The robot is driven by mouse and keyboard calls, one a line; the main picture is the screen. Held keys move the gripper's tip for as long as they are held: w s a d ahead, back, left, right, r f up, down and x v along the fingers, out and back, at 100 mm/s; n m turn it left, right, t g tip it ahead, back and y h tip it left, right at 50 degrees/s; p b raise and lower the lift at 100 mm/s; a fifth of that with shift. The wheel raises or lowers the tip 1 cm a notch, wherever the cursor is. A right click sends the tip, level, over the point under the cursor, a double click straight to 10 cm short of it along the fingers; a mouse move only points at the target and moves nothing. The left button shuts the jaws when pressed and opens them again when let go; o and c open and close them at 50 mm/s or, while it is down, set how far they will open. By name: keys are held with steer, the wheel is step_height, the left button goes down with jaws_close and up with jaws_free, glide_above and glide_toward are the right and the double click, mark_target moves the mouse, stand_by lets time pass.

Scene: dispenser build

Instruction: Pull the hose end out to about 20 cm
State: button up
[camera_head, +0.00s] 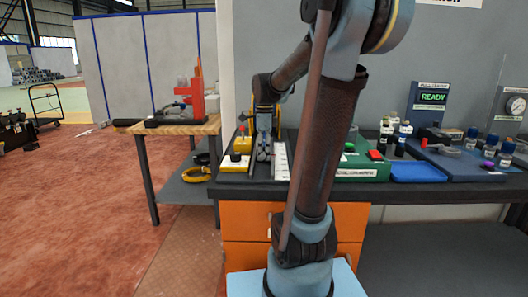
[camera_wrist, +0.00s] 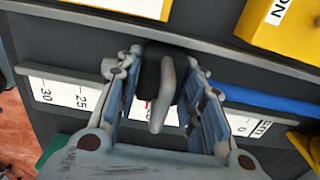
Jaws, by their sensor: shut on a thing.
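In the wrist view my gripper (camera_wrist: 162,75) has its two blue fingers on either side of the hose end (camera_wrist: 163,95), a dark block with a pale grey bar, and is shut on it. The blue hose (camera_wrist: 265,102) runs from behind the right finger to the right edge. A white scale strip (camera_wrist: 62,92) lies alongside, with 30 and 25 showing left of the fingers and 0 to the right. The fingers hide the middle marks, so the exact reading cannot be told. In the head view my gripper (camera_head: 263,150) is low over the bench beside the scale (camera_head: 281,160).
Yellow boxes (camera_head: 236,162) stand left of my gripper; one yellow block (camera_wrist: 280,28) is close in the wrist view. A green box (camera_head: 362,166), a blue tray (camera_head: 415,172) and several bottles stand to the right. A wooden table (camera_head: 183,127) is at the left.

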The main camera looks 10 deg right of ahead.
mark_target(264, 164)
steer(key=shift+s, duration=0.45)
steer(key=shift+s+a, duration=0.25)
steer(key=shift+s, duration=0.55)
steer(key=shift+s+a, duration=0.2)
steer(key=shift+s, duration=0.55)
stand_by(1.2)
steer(key=o, duration=1.3)
